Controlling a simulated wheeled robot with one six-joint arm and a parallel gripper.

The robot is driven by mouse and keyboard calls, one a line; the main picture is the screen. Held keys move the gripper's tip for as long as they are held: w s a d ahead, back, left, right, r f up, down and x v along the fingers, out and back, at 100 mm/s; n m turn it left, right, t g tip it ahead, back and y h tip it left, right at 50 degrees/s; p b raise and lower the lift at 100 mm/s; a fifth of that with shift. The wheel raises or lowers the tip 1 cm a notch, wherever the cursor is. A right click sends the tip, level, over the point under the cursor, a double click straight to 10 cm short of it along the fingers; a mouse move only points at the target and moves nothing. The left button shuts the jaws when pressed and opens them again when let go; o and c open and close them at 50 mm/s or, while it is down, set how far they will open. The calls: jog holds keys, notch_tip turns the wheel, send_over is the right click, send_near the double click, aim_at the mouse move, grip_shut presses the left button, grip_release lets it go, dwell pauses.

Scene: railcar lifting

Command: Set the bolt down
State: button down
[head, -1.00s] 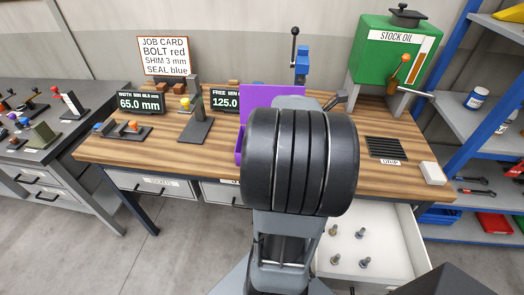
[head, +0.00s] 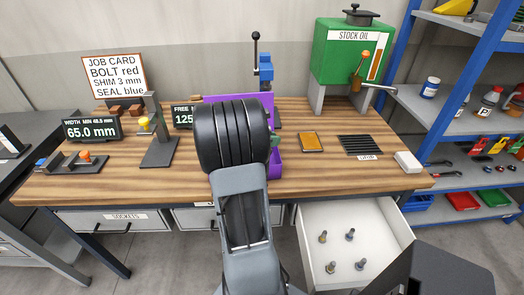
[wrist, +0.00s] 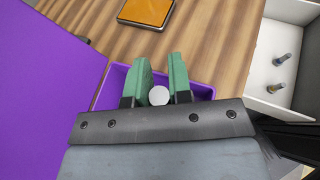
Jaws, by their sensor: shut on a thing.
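My gripper (wrist: 160,82) shows in the wrist view with two green fingers shut on a bolt (wrist: 158,95), seen end-on as a pale grey disc. The fingers and the bolt are over a purple tray (wrist: 203,91); I cannot tell whether the bolt touches its floor. In the head view my dark arm link hides the bolt and most of my gripper, with a bit of green finger (head: 274,141) showing at its right. Part of the purple tray (head: 276,168) also shows there, at the bench's front.
A purple panel (head: 262,98) stands behind my arm. An amber-topped pad (head: 311,142) and a dark drip grate (head: 360,145) lie to the right. Below, an open white drawer (head: 385,235) holds several bolts. A green oil tank (head: 340,55) stands at the back.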

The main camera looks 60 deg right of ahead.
jog(key=w+f, duration=0.2)
jog(key=f, duration=0.1)
jog(key=w+f, duration=0.1)
jog(key=shift+w+d+f, duration=0.35)
jog(key=shift+d+f, duration=0.05)
jog(key=shift+w+f+p, duration=0.1)
jog(key=shift+f+p, duration=0.4)
jog(key=shift+f, duration=1.1)
jog(key=shift+f, duration=0.1)
jog(key=shift+f, duration=0.15)
jog(key=c, duration=1)
grip_release()
jog(key=shift+c, duration=0.2)
